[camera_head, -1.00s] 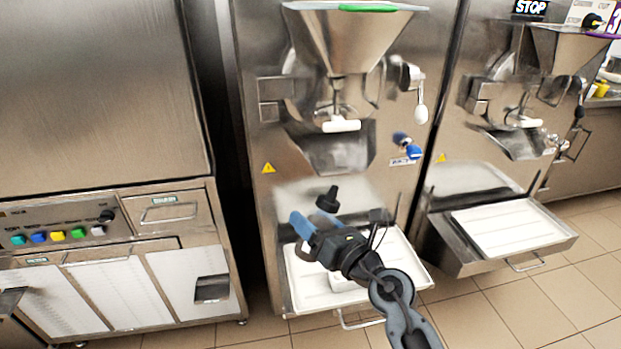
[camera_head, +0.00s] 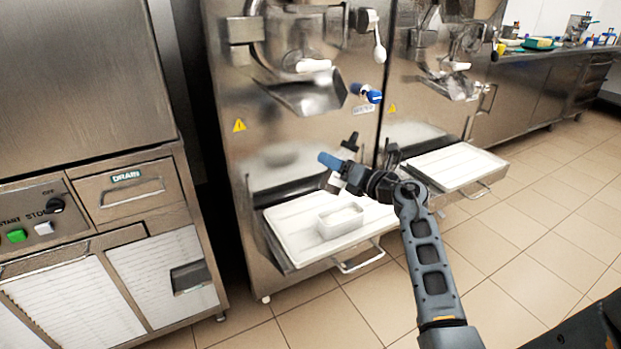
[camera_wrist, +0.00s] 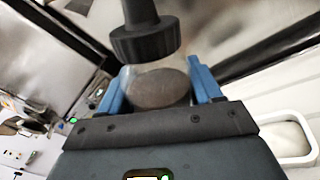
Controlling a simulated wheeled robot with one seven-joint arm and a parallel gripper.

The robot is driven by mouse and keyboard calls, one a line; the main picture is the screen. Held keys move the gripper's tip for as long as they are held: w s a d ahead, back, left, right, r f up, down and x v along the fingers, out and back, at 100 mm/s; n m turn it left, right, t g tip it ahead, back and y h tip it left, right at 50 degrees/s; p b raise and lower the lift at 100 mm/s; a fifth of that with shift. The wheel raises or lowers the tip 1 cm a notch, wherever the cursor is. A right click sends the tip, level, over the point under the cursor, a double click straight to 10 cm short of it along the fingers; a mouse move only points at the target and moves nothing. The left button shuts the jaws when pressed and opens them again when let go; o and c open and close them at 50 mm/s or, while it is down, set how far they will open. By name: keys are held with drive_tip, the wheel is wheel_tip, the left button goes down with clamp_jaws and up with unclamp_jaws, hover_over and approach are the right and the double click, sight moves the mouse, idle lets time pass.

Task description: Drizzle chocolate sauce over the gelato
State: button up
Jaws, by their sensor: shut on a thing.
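My gripper (camera_head: 338,168) is shut on a bottle with a black cap (camera_head: 350,141). In the wrist view the clear bottle (camera_wrist: 158,86) stands between the blue fingers (camera_wrist: 158,92), with dark brown sauce inside and its black cap up. The bottle looks roughly upright. A small white tub (camera_head: 340,220) of pale gelato sits on the white tray of the left machine. The tub also shows at the right of the wrist view (camera_wrist: 305,158).
The tray (camera_head: 290,220) juts from the left batch freezer (camera_head: 300,130), with a handle (camera_head: 358,262) at its front. A second freezer with an empty-looking tray (camera_head: 450,165) stands to the right. A steel cabinet (camera_head: 85,80) is at left. Tiled floor (camera_head: 530,220) is clear at right.

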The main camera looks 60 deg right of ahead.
sight(330, 175)
drive_tip(key=m, duration=0.1)
drive_tip(key=a+f+m, duration=0.1)
drive_tip(key=m, duration=0.1)
drive_tip(key=a+f+m, duration=0.1)
drive_tip(key=shift+w+f+m+p, duration=0.2)
drive_tip(key=shift+w+m+p, duration=0.1)
drive_tip(key=f+m, duration=0.1)
drive_tip(key=m, duration=0.1)
drive_tip(key=a+f+m+b, duration=0.1)
drive_tip(key=f+m, duration=0.1)
drive_tip(key=shift+w+f+m, duration=0.1)
drive_tip(key=shift+w+m, duration=0.05)
drive_tip(key=shift+m, duration=0.25)
drive_tip(key=m+p, duration=0.4)
drive_tip(key=m, duration=0.1)
drive_tip(key=d+m+p, duration=0.1)
drive_tip(key=m+p, duration=0.1)
drive_tip(key=shift+m+p, duration=0.3)
drive_tip(key=shift+p, duration=0.1)
drive_tip(key=m+p, duration=0.1)
drive_tip(key=r+p, duration=0.1)
drive_tip(key=p, duration=0.1)
drive_tip(key=shift+s+d+m, duration=0.2)
drive_tip(key=shift+d+m, duration=0.05)
drive_tip(key=shift+m, duration=0.15)
drive_tip(key=shift+s+f+p, duration=0.1)
drive_tip(key=shift+p, duration=0.35)
drive_tip(key=shift+a, duration=0.1)
